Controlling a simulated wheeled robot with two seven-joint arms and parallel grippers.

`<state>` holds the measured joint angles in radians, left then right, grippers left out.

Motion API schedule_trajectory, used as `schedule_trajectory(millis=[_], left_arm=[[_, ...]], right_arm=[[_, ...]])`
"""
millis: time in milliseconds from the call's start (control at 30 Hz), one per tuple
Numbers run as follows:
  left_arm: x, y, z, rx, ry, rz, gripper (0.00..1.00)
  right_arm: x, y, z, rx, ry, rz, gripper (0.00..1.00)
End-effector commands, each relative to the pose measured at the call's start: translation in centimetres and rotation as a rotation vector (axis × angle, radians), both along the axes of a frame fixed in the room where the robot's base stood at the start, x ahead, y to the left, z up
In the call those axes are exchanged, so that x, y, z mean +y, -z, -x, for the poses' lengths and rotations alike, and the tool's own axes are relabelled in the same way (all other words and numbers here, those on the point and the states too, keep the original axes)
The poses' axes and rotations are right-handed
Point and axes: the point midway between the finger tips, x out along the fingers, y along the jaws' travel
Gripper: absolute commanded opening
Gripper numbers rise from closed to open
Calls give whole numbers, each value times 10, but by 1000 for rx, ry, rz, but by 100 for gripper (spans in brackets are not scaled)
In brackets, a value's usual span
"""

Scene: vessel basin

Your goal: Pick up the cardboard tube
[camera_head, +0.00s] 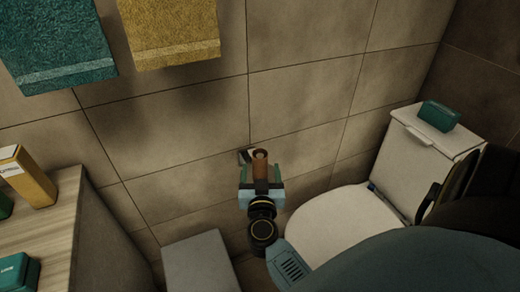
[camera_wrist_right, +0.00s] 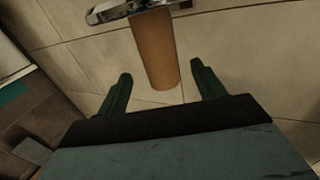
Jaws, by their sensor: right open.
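The cardboard tube (camera_wrist_right: 155,48) is a plain brown cylinder on a metal wall holder (camera_wrist_right: 108,12) in the right wrist view. In the head view the tube (camera_head: 260,156) shows just beyond my right gripper (camera_head: 261,177), with the holder (camera_head: 244,156) beside it against the tiled wall. In the right wrist view my right gripper (camera_wrist_right: 160,85) is open, its two dark green fingers apart on either side of the tube's near end. The tube lies between them in the picture; I see no finger touching it. My left gripper is not in view.
A white toilet (camera_head: 345,222) stands to the right, with a green box (camera_head: 439,116) on its tank. A grey bin-like block (camera_head: 199,264) is below left. A wooden counter (camera_head: 55,225) holds a yellow box (camera_head: 27,177). Towels (camera_head: 172,30) hang above.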

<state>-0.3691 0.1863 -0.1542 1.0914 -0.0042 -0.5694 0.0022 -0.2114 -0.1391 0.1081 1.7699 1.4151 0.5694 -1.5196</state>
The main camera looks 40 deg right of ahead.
Motion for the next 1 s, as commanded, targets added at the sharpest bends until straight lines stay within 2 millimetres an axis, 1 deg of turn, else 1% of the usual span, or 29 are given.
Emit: schedule_trajectory(millis=[33, 233, 500, 600, 733, 933, 967, 1000], left_arm=[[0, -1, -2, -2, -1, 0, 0], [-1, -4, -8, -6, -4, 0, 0], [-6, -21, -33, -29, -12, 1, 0], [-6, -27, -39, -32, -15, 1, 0], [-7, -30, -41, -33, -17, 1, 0], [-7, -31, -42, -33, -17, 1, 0], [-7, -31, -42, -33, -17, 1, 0], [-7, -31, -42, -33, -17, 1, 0]], right_arm=[[-4, 1, -4, -1, 0, 1, 68], [-11, 0, -13, -1, -1, 0, 68], [-31, -3, -38, -2, -1, 1, 68], [-36, -3, -46, -1, -2, 1, 68], [-40, -4, -49, 0, -2, 0, 68], [-40, -4, -49, 1, -1, 0, 68], [-40, -4, -49, 1, -1, -1, 66], [-40, -4, -49, 1, -1, -1, 60]])
